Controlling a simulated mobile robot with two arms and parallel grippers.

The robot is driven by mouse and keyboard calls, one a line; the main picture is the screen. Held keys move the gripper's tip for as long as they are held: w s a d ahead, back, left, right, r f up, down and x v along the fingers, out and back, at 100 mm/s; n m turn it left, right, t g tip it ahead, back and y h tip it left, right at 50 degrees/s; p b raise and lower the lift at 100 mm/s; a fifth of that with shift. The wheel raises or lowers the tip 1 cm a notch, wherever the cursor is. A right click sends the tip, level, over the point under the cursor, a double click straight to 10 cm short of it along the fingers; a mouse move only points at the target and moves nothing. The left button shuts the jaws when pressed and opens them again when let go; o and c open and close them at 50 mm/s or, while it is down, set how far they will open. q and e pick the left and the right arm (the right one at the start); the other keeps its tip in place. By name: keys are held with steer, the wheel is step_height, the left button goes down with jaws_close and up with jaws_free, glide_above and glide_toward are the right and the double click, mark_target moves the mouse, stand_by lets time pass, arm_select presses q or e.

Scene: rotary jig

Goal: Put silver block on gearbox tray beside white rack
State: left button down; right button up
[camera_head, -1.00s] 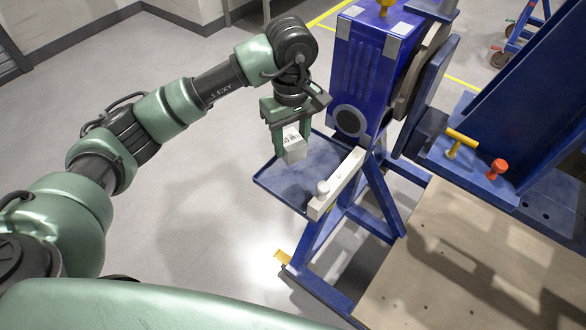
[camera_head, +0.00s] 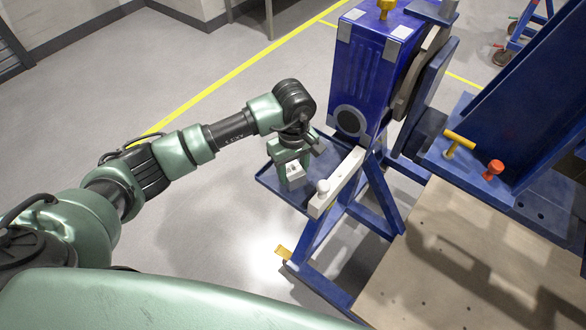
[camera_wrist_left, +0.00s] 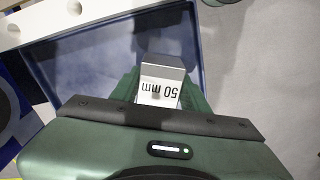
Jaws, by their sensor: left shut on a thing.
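The silver block (camera_head: 294,170) is between the fingers of my left gripper (camera_head: 292,176), which is shut on it. The block also shows in the left wrist view (camera_wrist_left: 160,82), with a white face marked "50 mm". The gripper is low over the blue gearbox tray (camera_head: 268,182); I cannot tell whether the block touches the tray. The white rack (camera_head: 338,184) is a bar with a knob along the tray's right side, and the block is to its left. The rack also shows at the top left of the left wrist view (camera_wrist_left: 95,12). My right gripper is not in view.
The blue gearbox housing (camera_head: 362,75) stands just behind the tray. A tan board (camera_head: 450,265) with a yellow handle (camera_head: 460,139) and a red knob (camera_head: 497,168) beyond it is at the right. The grey floor on the left is clear.

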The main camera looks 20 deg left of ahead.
mark_target(293, 170)
arm_select(q)
steer(key=c, duration=0.7)
jaws_free()
steer(key=shift+r, duration=0.15)
steer(key=shift+w+r, duration=0.1)
steer(key=shift+r, duration=0.2)
step_height(293, 170, up, 11)
steer(key=b, duration=0.2)
steer(key=shift+r+b, duration=0.1)
steer(key=shift+b, duration=0.3)
